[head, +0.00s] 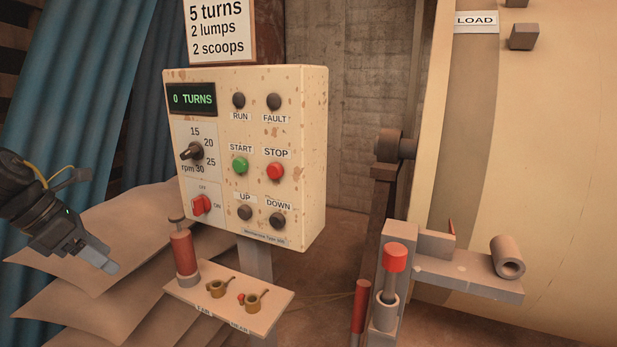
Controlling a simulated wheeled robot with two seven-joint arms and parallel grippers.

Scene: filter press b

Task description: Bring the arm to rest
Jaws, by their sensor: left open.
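My left arm comes in from the left edge of the head view. Its gripper (108,267) is open and holds nothing. It hangs in front of the stacked sheets, to the left of the control box (314,150) and apart from it. My right gripper does not show.
The control box reads "0 TURNS", with a green START button (240,166) and a red STOP button (275,172). Below it a small shelf (222,316) bears a red cylinder (184,254) and brass cups. A large drum (540,150) and a red-capped lever (395,257) stand right.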

